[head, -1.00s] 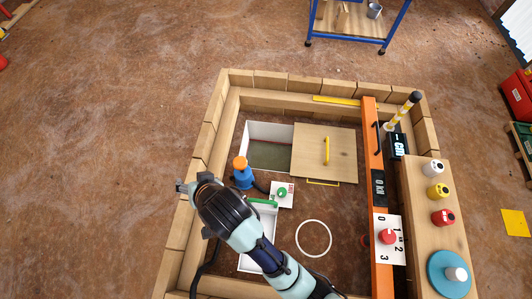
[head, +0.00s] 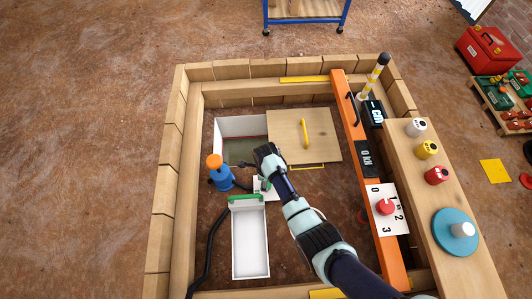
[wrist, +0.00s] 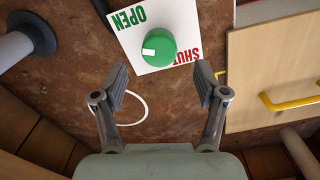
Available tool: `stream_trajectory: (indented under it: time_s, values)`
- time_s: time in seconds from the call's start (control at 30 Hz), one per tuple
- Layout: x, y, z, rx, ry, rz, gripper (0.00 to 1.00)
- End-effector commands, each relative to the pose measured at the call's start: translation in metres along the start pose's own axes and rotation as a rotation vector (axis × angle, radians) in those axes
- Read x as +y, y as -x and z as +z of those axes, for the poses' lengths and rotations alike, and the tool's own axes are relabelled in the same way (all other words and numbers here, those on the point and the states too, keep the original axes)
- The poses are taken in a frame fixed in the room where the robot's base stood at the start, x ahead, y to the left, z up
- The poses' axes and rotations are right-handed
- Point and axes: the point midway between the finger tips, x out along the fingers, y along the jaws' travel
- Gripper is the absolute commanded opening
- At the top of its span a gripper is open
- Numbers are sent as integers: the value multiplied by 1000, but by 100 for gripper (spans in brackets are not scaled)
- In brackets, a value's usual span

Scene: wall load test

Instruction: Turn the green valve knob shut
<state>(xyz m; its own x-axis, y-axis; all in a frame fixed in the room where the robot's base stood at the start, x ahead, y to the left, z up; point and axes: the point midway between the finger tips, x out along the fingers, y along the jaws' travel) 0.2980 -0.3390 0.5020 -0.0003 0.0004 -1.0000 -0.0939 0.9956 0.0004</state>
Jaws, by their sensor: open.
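The green valve knob (wrist: 158,47) sits on a white square plate (wrist: 140,60) marked OPEN and SHUT. In the wrist view, the knob's white mark is on its left side, between the words and pointing at neither. My gripper (wrist: 161,74) is open and empty. Its two fingers are apart, with the knob just above the gap between their tips in the picture. In the head view, my gripper (head: 264,172) is over the plate (head: 271,195) and mostly hides the knob.
A blue bottle-like device with an orange top (head: 219,172) stands left of the plate. A white open box (head: 249,240) lies just below it. A wooden lid with a yellow handle (head: 303,137) is at right. An orange beam (head: 358,170) crosses the pit's right side.

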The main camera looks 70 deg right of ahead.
Motion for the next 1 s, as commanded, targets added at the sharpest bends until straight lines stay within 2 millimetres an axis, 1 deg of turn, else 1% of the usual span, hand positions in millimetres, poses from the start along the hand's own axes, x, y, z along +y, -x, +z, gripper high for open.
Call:
stream_trajectory:
  time_s: [0.03,0.1,0.23,0.37,0.6,0.67,0.9,0.97,1.0]
  values:
    - [0,-18,0,1,1,1,72]
    - [0,-32,0,1,2,1,72]
    - [0,-51,0,0,3,0,72]
    - [0,-58,0,0,3,0,72]
    - [0,-57,1,0,4,-1,72]
    - [0,-57,1,0,4,-1,64]
    - [0,-57,1,0,4,-1,24]
    - [0,-57,1,0,4,-1,14]
    - [0,-57,1,0,4,-1,12]
